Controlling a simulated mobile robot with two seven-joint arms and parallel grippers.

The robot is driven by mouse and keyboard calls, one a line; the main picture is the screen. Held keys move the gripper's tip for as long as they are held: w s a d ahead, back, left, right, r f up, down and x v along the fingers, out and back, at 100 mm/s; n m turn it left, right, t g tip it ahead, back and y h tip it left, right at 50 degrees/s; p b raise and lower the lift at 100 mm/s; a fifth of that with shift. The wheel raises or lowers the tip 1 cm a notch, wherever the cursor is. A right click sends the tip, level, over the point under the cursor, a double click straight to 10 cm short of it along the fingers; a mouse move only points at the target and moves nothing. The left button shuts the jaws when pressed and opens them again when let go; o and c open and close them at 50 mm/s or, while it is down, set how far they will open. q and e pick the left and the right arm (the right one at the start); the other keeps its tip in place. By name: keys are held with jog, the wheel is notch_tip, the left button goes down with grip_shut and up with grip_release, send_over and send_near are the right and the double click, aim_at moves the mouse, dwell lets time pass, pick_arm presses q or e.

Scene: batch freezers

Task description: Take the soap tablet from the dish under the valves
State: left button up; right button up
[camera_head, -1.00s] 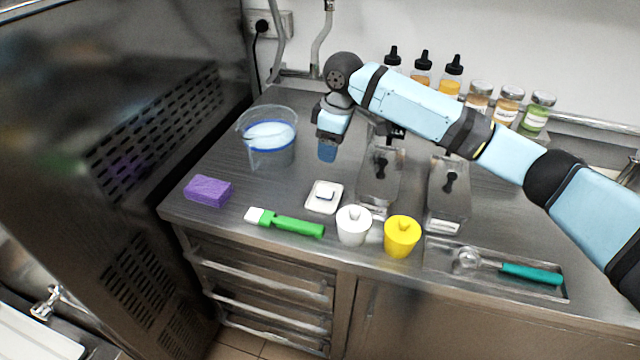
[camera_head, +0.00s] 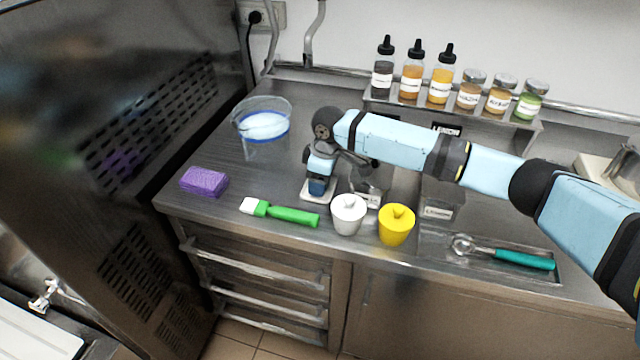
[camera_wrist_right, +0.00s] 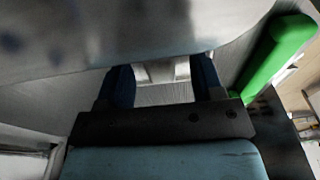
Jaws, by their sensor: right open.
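The gripper hides the soap tablet in the head view. In the right wrist view the two dark fingers of my right gripper (camera_wrist_right: 164,82) stand apart, open. A pale piece of the dish (camera_wrist_right: 141,75) shows between and beyond them; I cannot clearly separate the tablet there. Whether the fingers touch anything cannot be told. My left gripper is not in view.
A white cup (camera_head: 348,214) and a yellow cup (camera_head: 396,225) stand close at right. A green-handled brush (camera_head: 290,215) lies in front, and a purple sponge (camera_head: 204,181) at left. A clear bucket (camera_head: 264,130) stands behind left. Bottles and jars line the back shelf.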

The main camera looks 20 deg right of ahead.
jog(key=c, duration=1)
jog(key=shift+r, duration=0.1)
